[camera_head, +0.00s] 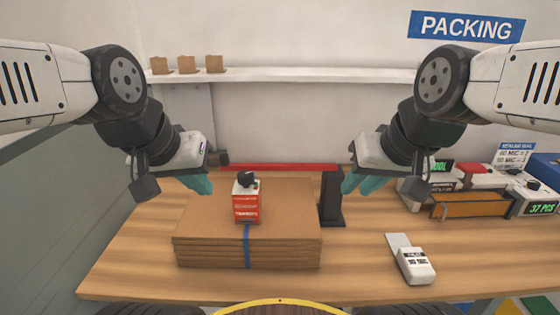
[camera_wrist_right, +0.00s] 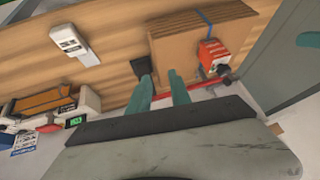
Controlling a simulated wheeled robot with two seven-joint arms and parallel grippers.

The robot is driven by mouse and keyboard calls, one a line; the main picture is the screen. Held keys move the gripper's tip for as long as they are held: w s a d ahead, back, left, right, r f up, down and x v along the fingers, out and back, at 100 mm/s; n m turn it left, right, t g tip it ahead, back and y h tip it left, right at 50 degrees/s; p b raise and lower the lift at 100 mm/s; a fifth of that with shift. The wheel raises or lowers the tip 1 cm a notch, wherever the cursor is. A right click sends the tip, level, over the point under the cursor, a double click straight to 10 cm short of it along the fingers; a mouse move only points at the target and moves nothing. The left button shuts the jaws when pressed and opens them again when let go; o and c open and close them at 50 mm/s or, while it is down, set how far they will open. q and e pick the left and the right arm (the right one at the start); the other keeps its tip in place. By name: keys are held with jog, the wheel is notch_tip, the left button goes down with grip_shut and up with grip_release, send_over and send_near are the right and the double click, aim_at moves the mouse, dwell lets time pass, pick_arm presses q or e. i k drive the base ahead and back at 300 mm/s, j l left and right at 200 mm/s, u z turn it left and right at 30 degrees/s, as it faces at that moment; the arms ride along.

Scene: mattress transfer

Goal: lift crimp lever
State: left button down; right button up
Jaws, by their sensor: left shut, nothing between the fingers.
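A long red bar (camera_head: 285,167), which looks like the lever, lies level behind the cardboard stack, with a black knob at its left end. A black upright post (camera_head: 332,198) stands near its right end. Part of the red bar also shows in the right wrist view (camera_wrist_right: 196,92), beyond the fingers. My left gripper (camera_head: 201,185) is shut and empty, above the stack's back left corner and near the bar's left end. My right gripper (camera_head: 357,183) has its teal fingers apart and nothing between them, just right of the black post. The post also shows in the right wrist view (camera_wrist_right: 144,66).
A cardboard stack (camera_head: 212,222) with a blue strap lies on the wooden table (camera_head: 345,275). A red and white box (camera_head: 246,207) with a black top piece stands on it. A white handheld device (camera_head: 414,264) lies front right. An orange tray (camera_head: 462,206) and display units stand at right.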

aim_at(224, 160)
jog(key=u, duration=2.25)
jog(key=k+j, duration=0.15)
jog(key=k, duration=0.4)
jog(key=k+j, duration=0.15)
jog(key=k, duration=0.4)
